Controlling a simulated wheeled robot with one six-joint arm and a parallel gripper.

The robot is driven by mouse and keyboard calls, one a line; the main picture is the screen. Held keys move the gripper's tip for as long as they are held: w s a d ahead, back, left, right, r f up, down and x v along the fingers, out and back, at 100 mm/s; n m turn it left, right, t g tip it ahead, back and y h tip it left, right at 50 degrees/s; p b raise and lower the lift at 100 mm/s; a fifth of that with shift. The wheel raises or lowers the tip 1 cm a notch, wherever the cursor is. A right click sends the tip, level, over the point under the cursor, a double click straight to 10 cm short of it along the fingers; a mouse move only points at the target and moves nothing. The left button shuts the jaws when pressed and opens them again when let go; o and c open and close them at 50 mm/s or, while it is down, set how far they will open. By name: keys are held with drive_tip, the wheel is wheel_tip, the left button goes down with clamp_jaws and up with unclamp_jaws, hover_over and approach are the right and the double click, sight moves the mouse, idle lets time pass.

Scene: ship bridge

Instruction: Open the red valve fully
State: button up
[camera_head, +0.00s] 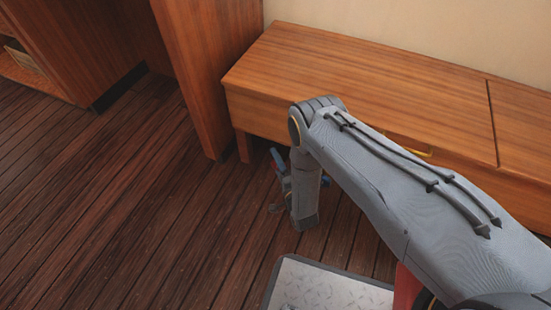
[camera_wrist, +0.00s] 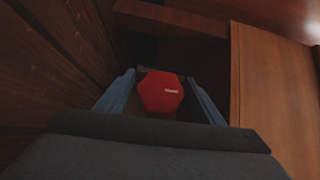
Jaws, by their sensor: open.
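The red valve (camera_wrist: 160,92) shows in the wrist view as a red, many-sided knob with a small pale mark on its face. It lies between the two blue fingers of my gripper (camera_wrist: 159,76). The fingers are spread, with one on each side of the knob. I cannot tell whether either finger touches it. In the head view my gripper (camera_head: 279,170) is low, beside the end of the wooden bench, and my arm hides part of it. The valve cannot be made out in the head view.
The long wooden bench (camera_head: 340,75) runs along the wall, with a yellow handle (camera_head: 410,149) on its front, partly behind my arm. A tall wooden panel (camera_head: 205,70) stands at its left end. The plank floor (camera_head: 120,210) to the left is clear.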

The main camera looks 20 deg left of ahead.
drive_tip(key=shift+x, duration=1.05)
drive_tip(key=c, duration=1)
